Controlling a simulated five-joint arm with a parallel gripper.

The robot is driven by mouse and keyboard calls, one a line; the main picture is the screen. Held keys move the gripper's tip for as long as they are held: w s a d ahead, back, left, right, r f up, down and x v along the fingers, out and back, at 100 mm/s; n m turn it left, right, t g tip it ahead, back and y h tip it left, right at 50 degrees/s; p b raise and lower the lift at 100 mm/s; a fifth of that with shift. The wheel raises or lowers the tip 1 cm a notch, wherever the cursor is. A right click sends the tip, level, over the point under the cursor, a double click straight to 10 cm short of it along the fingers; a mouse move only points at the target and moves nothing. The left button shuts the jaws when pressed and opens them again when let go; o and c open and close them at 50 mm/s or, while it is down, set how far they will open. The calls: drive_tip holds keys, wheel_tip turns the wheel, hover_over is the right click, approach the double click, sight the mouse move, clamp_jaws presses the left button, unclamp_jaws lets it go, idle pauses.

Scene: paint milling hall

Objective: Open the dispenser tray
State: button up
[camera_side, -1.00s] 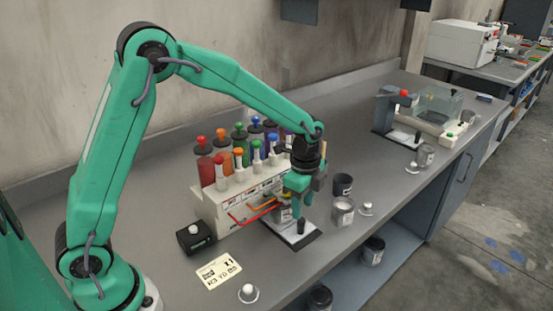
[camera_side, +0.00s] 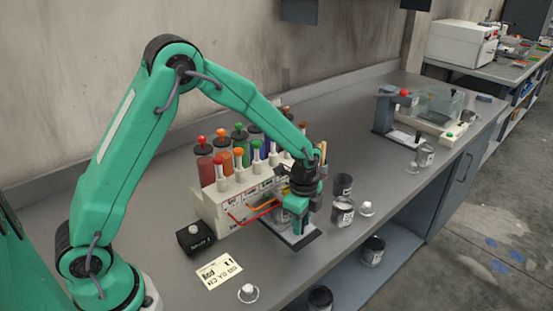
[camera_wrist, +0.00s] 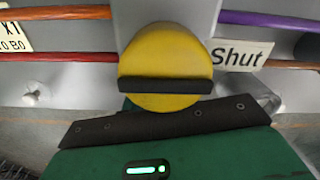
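The dispenser (camera_side: 222,208) is a pale cabinet with several coloured tubes on top, on the grey bench. Coloured lines run along its front, red, orange and yellow among them. A pale platform with a dark edge (camera_side: 308,241) sits at its right end, partly hidden by my gripper (camera_side: 297,222). My gripper points down there, close to the dispenser's front. In the wrist view, a round yellow knob (camera_wrist: 165,55) with a dark bar across it lies just beyond a dark gripper edge (camera_wrist: 170,126). A label "Shut" (camera_wrist: 236,56) is beside it. I cannot tell whether gripper and knob touch, or which part is the tray.
A black box (camera_side: 194,238) and a printed card (camera_side: 218,271) lie left of the platform. A tin (camera_side: 342,212) and a dark cup (camera_side: 343,185) stand close on its right. A white knob-like piece (camera_side: 248,293) is near the front edge.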

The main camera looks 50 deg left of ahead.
clamp_jaws()
drive_tip(key=d, duration=0.8)
drive_tip(key=shift+d, duration=0.35)
drive_tip(key=shift+o, duration=1.9)
unclamp_jaws()
drive_tip(key=shift+r, duration=0.1)
wheel_tip(320, 180, up, 8)
